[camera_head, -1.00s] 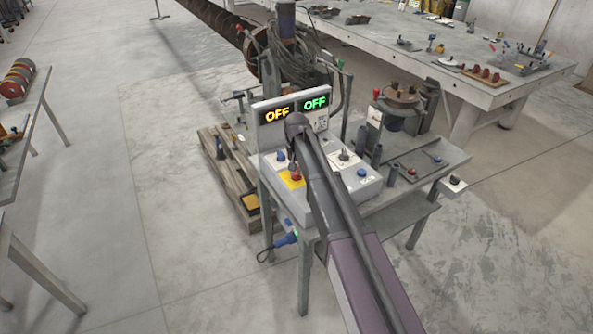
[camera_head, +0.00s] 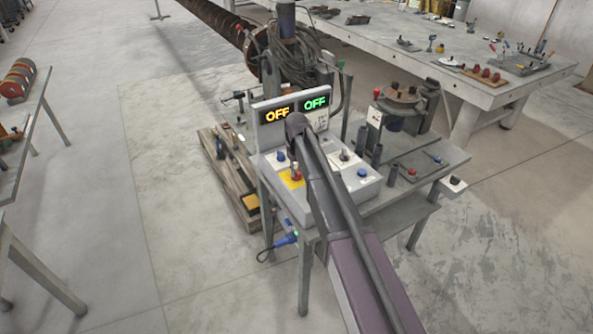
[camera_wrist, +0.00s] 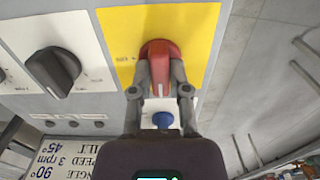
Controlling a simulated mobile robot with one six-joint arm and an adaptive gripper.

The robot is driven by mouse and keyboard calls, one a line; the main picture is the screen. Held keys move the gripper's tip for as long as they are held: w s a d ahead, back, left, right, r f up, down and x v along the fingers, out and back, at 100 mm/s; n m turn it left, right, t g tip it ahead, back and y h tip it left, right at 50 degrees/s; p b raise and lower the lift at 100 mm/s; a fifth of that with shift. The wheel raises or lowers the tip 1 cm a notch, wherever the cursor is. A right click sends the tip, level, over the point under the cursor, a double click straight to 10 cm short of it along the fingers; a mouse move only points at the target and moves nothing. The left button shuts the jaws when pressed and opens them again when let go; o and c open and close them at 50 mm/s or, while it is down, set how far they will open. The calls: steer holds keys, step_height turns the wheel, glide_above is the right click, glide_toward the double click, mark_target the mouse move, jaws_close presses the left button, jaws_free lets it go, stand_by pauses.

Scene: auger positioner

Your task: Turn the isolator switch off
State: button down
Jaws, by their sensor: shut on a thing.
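The isolator switch is a red rotary handle on a yellow plate, seen at the top middle of the wrist view (camera_wrist: 158,52). It also shows in the head view (camera_head: 296,175), at the front left of the grey control box (camera_head: 375,185). My gripper (camera_wrist: 160,85) has its two fingers closed on either side of the red handle. The handle, with a white mark on its end, lies roughly in line with the fingers. In the head view my arm hides part of the box.
A black rotary knob (camera_wrist: 53,70) on a white plate sits beside the yellow plate. A blue button (camera_wrist: 163,120) lies close to my fingers. The display panel (camera_head: 290,110) reads OFF in yellow and OFF in green. A workbench (camera_head: 480,92) stands behind.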

stand_by(0.3)
steer(key=c, duration=0.6)
jaws_free()
steer(key=shift+m, duration=0.5)
